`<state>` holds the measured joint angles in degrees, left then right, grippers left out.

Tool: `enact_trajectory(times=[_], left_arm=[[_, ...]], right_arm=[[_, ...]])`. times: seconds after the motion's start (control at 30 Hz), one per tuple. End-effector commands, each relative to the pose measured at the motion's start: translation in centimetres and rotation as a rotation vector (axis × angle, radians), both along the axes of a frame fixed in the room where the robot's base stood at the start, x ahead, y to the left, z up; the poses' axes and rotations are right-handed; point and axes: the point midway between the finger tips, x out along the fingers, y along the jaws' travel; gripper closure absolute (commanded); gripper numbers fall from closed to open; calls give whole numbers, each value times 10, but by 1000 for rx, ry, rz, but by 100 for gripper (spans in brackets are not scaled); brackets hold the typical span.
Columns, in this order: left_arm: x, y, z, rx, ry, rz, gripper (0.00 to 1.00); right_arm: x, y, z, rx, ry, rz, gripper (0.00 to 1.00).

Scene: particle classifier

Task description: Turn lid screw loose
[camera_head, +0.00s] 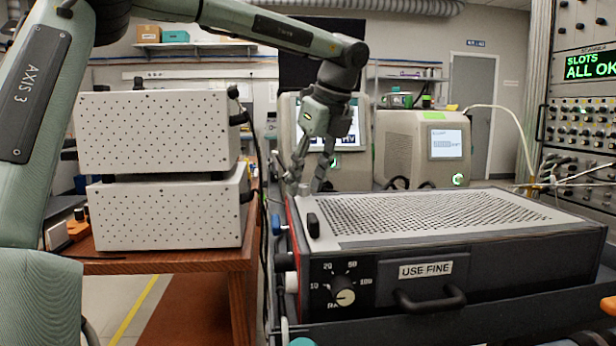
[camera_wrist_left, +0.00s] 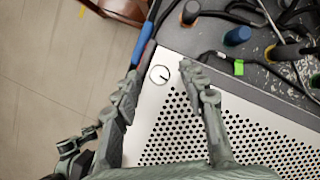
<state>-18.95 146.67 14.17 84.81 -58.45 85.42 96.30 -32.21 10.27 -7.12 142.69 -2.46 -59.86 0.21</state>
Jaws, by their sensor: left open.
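The lid is a light perforated plate (camera_head: 440,214) on top of the dark classifier box (camera_head: 530,258). It also shows in the left wrist view (camera_wrist_left: 235,150). The lid screw (camera_wrist_left: 160,75) is a round, pale head with a short dark mark, at the lid's corner in the left wrist view. I cannot make it out in the head view. My left gripper (camera_head: 305,188) points down over the lid's far left corner. In the left wrist view its open, empty fingers (camera_wrist_left: 160,80) are on either side of the screw; I cannot tell their height above it. My right gripper is not in view.
The box front has a dial (camera_head: 344,297), a "USE FINE" label and a black handle (camera_head: 430,300). White perforated boxes (camera_head: 165,215) are stacked on a wooden table at left. Cables and a blue cap (camera_wrist_left: 237,36) lie beyond the lid's edge.

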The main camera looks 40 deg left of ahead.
Motion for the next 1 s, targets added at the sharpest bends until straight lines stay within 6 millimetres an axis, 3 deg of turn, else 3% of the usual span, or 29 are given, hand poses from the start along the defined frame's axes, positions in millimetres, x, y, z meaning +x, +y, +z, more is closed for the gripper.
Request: enact_trajectory(times=[0.17,0.63,1.0], left_arm=[[0,-5,12,0,-2,-1,58],[-2,-40,96,-2,-3,-1,58],[-4,-46,111,0,0,0,58]], right_arm=[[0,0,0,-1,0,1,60],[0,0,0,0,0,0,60],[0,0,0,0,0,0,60]])
